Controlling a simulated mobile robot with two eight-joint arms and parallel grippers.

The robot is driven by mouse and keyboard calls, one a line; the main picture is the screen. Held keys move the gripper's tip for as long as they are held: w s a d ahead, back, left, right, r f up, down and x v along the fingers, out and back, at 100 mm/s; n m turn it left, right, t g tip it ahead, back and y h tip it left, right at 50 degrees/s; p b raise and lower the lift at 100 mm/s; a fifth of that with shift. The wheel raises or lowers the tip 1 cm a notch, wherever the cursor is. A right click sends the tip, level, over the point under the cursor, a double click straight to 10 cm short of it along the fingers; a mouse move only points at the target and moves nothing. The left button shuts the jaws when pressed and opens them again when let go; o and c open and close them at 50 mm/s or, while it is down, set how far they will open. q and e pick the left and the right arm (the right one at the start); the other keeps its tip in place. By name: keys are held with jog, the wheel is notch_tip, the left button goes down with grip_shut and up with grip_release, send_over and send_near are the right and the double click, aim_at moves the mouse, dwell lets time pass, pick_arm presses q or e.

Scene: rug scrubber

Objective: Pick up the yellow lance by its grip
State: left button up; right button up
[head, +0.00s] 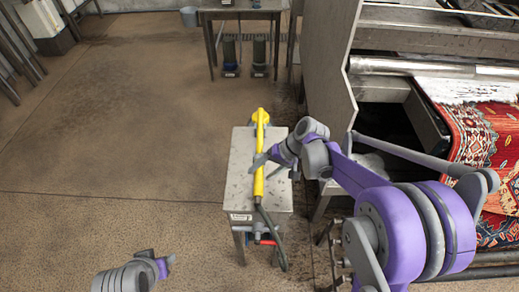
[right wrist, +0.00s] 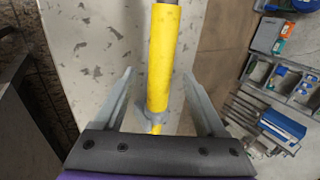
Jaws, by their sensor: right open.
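The yellow lance (head: 260,150) lies lengthwise on a small grey metal table (head: 241,160), its bent end at the far side and a dark hose at the near end. My right gripper (head: 274,166) is at the lance's middle, coming from the right. In the right wrist view the yellow lance (right wrist: 162,60) runs between the two spread fingers of the open right gripper (right wrist: 158,76), with gaps on both sides. A grey collar shows on the lance near the palm. My left gripper (head: 168,264) is low in the head view, away from the table; its jaws are unclear.
A dark hose (head: 275,240) hangs off the table's near edge. A large machine with a red patterned rug (head: 480,150) stands at the right, close to my right arm. Another table (head: 240,8) stands at the back. The brown floor (head: 110,120) at left is clear.

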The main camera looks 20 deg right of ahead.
jog(key=shift+a+f, duration=0.15)
jog(key=shift+f, duration=0.05)
grip_shut()
dwell(1.3)
